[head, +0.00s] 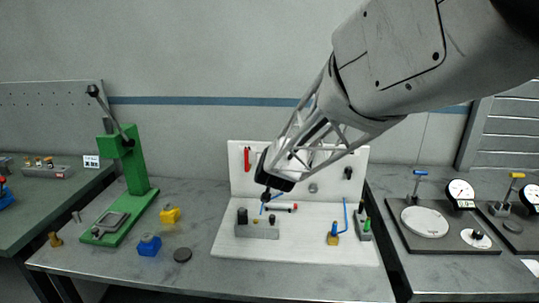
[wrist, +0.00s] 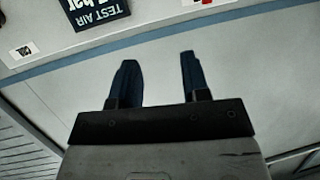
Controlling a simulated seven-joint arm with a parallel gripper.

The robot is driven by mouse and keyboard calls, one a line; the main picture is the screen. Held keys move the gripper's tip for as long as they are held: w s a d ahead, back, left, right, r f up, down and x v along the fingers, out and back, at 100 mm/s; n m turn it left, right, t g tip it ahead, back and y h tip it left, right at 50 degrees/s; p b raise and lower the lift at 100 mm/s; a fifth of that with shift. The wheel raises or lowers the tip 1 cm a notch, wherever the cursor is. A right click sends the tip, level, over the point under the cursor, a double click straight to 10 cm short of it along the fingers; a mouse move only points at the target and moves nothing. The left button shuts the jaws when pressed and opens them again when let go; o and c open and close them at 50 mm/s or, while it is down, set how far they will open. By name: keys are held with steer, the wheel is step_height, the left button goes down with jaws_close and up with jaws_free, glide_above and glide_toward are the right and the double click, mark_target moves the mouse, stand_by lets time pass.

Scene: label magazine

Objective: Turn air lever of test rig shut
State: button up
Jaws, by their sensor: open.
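My gripper (head: 272,182) is open and empty, held in front of the white board at the centre. In the wrist view its two dark fingers (wrist: 160,75) are spread with only wall between them. The white-based rig (head: 225,240) carries a blue lever (head: 345,215) standing nearly upright above a yellow body (head: 333,239). To the right, a dark-based gauge rig (head: 462,243) has a blue-handled lever (head: 417,186). I cannot tell which is the air lever. A dark sign reading TEST AIR (wrist: 97,12) shows upside down. My gripper hides part of the white back panel.
A green press (head: 135,170), yellow block (head: 170,214), blue block (head: 149,245) and dark puck (head: 182,255) stand on the left of the grey bench. A second gauge rig with a yellow-handled lever (head: 514,185) stands far right. The bench front is clear.

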mark_target(246, 155)
steer(key=w+a+f+t+h, duration=0.1)
steer(key=w+a+f+t, duration=0.1)
steer(key=a, duration=0.3)
steer(key=w+a+f+m+t+h, duration=0.1)
steer(key=w+a+f, duration=0.2)
steer(key=w+a, duration=0.2)
steer(key=shift+w+a+f+t+h, duration=0.2)
steer(key=shift+a+f+t+h, duration=0.1)
steer(key=shift+a+f+t, duration=0.1)
steer(key=shift+w, duration=0.2)
steer(key=shift+w, duration=3.7)
steer(key=shift+c, duration=0.3)
jaws_close()
